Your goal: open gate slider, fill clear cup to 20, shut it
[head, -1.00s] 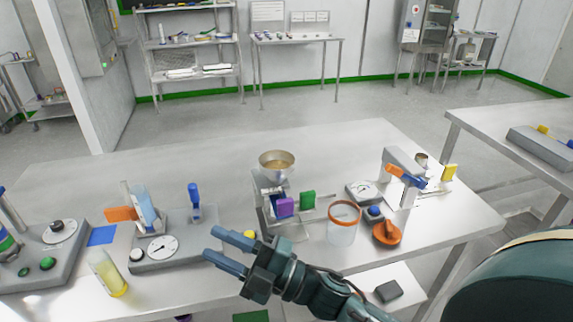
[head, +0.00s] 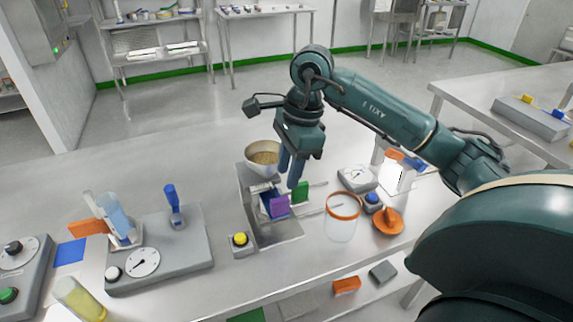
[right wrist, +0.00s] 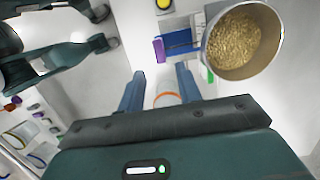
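A hopper (head: 263,156) filled with tan granules stands on a grey metal stand. Below its bowl are a blue slider part, a purple tab (head: 279,206) and a green tab (head: 301,191) beside a thin rod. The clear cup (head: 341,228) with an orange rim stands on the table right of the stand and looks empty. My right gripper (head: 291,178) is open and empty, pointing down above the tabs beside the hopper. In the right wrist view the hopper (right wrist: 243,42) is right of the fingers and the purple tab (right wrist: 158,50) beyond them. My left gripper is not seen.
A yellow button (head: 240,239) is in front of the stand. A grey dial station (head: 160,250) fills the left. Bare table lies behind the hopper.

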